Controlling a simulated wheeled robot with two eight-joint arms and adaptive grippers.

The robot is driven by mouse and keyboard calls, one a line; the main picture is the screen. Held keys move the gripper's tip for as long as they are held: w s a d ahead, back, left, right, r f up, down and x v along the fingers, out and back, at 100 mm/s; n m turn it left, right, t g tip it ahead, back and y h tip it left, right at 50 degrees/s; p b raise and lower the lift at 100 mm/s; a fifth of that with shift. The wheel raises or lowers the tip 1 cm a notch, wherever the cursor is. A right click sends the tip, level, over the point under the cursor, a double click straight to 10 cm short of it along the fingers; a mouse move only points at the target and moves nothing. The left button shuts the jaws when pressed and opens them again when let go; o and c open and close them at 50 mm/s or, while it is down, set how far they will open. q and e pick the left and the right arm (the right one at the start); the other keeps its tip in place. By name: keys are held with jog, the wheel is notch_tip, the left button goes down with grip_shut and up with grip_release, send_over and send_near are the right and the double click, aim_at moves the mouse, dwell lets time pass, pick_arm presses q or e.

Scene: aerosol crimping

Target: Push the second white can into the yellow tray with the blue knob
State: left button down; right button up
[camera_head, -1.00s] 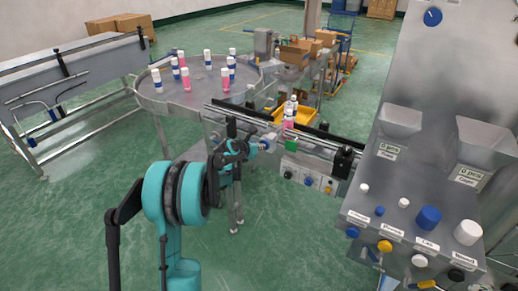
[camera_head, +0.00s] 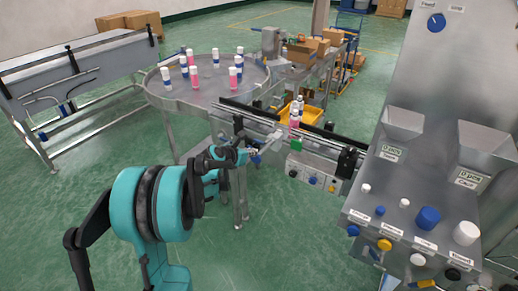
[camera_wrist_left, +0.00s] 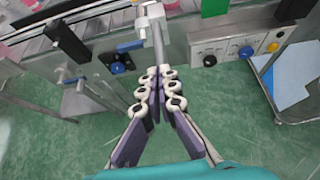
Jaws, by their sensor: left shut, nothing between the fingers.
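My left gripper (camera_head: 246,154) is at the near side of the conveyor. In the left wrist view its purple fingers (camera_wrist_left: 159,72) are shut and empty, with the tips close to a grey rod (camera_wrist_left: 158,48). A round blue knob (camera_wrist_left: 117,67) is left of the fingertips, apart from them; a blue knob (camera_head: 256,160) shows below the tips in the head view. A pink can with a white top (camera_head: 294,119) stands upright by the conveyor's far side, before the yellow tray (camera_head: 315,115). Another white-topped can (camera_head: 300,103) is behind it, at the tray. My right gripper is not in view.
A round table (camera_head: 165,94) with several pink and blue cans stands behind the conveyor (camera_head: 258,119). A control box (camera_head: 311,177) hangs below the conveyor. A grey machine (camera_head: 420,210) with knobs stands at right. Open green floor lies in front.

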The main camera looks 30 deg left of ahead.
pick_arm(q)
jog(key=v, duration=0.2)
jog(key=shift+s+r, duration=0.15)
jog(key=shift+s, duration=0.2)
dwell(0.4)
jog(key=s+d+r+m+g, duration=0.2)
jog(key=s+d+m, duration=0.5)
jog(key=d+m, duration=0.15)
jog(key=s+d+r+m+g, duration=0.1)
jog(key=s+d+r+m, duration=0.1)
jog(key=s+d+m, duration=0.55)
jog(key=s+d+f+m+g, duration=0.1)
jog(key=s+d+f+m, duration=0.1)
jog(key=s+m, duration=0.6)
jog(key=s+d+f+m+g+y, duration=0.1)
jog(key=s+d+m, duration=0.3)
jog(key=s+m, duration=0.4)
jog(key=f+m, duration=0.1)
jog(key=m, duration=0.2)
jog(key=shift+f, duration=0.2)
